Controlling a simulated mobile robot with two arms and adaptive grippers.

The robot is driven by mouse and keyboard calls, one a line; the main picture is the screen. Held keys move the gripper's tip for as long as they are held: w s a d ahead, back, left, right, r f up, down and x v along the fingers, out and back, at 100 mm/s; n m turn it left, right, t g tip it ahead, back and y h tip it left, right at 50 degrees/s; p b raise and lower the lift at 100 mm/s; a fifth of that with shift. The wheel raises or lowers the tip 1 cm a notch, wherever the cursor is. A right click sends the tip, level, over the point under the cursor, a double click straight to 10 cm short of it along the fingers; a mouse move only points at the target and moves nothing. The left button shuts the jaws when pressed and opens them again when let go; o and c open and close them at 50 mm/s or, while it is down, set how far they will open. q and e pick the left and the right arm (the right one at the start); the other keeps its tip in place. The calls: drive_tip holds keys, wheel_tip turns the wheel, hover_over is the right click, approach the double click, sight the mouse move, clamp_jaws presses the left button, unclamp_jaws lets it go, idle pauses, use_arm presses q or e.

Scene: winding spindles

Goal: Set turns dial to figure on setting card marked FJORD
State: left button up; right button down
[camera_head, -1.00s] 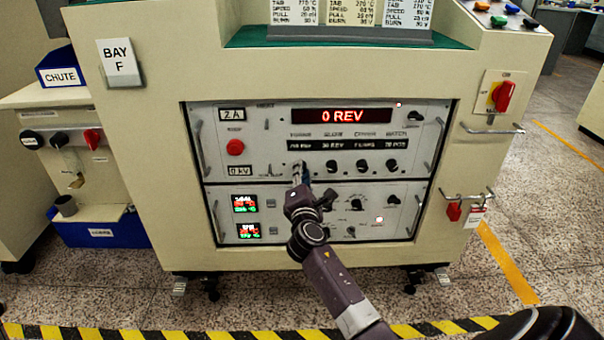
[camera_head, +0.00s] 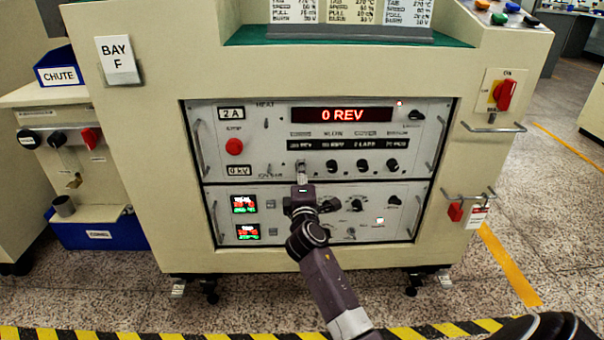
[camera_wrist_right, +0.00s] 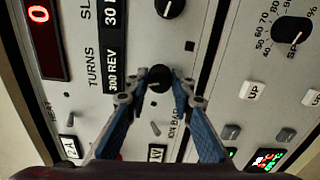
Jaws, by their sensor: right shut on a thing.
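The turns dial (camera_wrist_right: 159,80) is a small black knob on the front panel, beside a window (camera_wrist_right: 117,72) lettered TURNS. The window reads a figure ending in 00 REV; its first digit is hard to read. My right gripper (camera_head: 301,172) is at this dial, the leftmost of the row. In the wrist view its two blue fingers (camera_wrist_right: 160,88) are shut on the dial from both sides. Setting cards (camera_head: 294,12) stand on top of the machine, cut off by the picture's top edge. No card marked FJORD can be made out. My left gripper is not in view.
A red display (camera_head: 342,115) reads 0 REV. More black knobs (camera_head: 362,166) stand in a row to the right of the gripped dial. A round red button (camera_head: 234,147) is on the left. Metal handles (camera_head: 197,145) stick out at the panel's sides.

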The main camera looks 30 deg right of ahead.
drive_tip(key=c, duration=1.7)
unclamp_jaws()
drive_tip(key=shift+o, duration=0.2)
drive_tip(key=v, duration=1.2)
